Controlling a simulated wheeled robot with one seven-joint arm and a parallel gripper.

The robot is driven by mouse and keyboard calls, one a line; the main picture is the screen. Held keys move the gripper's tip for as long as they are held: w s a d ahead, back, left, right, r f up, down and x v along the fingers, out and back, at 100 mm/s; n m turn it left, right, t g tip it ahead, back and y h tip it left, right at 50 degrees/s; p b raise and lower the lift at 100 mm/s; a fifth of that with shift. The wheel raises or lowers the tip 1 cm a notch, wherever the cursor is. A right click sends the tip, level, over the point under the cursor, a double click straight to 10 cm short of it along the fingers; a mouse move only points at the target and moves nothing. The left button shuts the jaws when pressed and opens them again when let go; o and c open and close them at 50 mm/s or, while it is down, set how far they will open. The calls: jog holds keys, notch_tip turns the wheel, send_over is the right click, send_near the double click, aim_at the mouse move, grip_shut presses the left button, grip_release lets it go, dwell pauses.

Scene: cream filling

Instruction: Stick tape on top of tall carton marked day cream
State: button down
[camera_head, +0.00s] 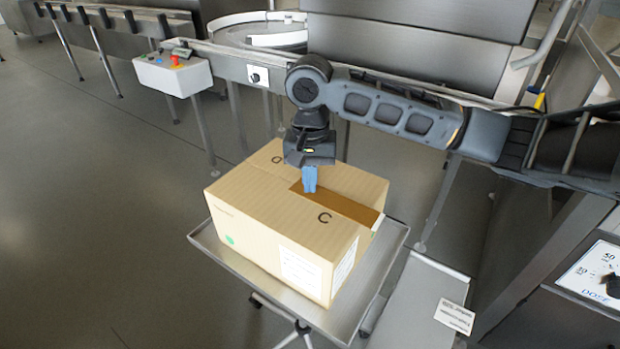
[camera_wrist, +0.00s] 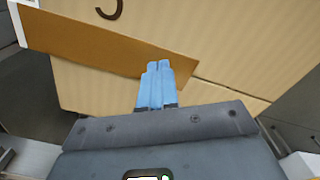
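The cardboard carton (camera_head: 262,235) stands on a small metal stand, its top flaps closed. Dark marks, one like a "C", show on its top, and a green dot and white labels on its sides. Its small print is too small to read. A brown strip that looks like tape (camera_head: 350,205) lies across the top from below my gripper to the right edge; it also shows in the wrist view (camera_wrist: 90,45). My gripper (camera_head: 310,190) points down over the carton's top. Its blue fingers (camera_wrist: 157,70) are together at the strip, apparently touching it; I cannot tell whether they pinch it.
The metal stand's tray (camera_head: 375,290) sticks out around the carton. A conveyor with a control box (camera_head: 173,74) bearing a red button runs behind. A metal plate (camera_head: 420,300) lies to the right, and a sign (camera_head: 595,275) stands farther right. The floor at left is clear.

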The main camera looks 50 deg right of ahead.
jog(key=shift+r+p, duration=3.05)
jog(key=shift+p, duration=0.15)
jog(key=shift+f, duration=0.1)
